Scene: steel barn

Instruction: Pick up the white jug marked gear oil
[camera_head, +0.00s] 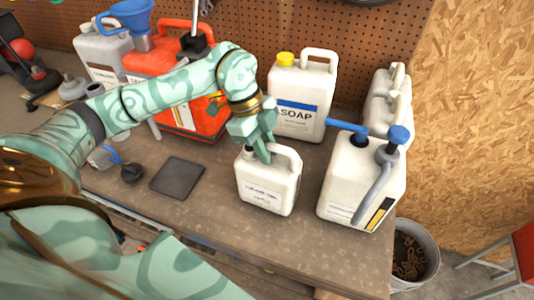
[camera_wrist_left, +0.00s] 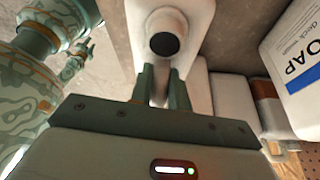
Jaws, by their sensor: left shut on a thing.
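A small white jug (camera_head: 267,188) stands upright on the workbench, its front label too small to read surely. My left gripper (camera_head: 262,150) comes down on its top from behind and is shut on the jug's handle. In the left wrist view the handle runs between the two fingers of my left gripper (camera_wrist_left: 160,88), and the jug (camera_wrist_left: 190,18) shows its round dark cap. The gripper hides part of the jug's top in the head view. Mint parts of my own body show at the left of the wrist view; a small hand-like end there is unclear.
A white soap jug (camera_head: 299,98) stands close behind. A large white jug with a blue pump (camera_head: 345,178) stands close right. A red canister (camera_head: 168,75) stands back left, and a dark flat plate (camera_head: 177,176) lies left. A bucket (camera_head: 412,255) is beyond the bench's right end.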

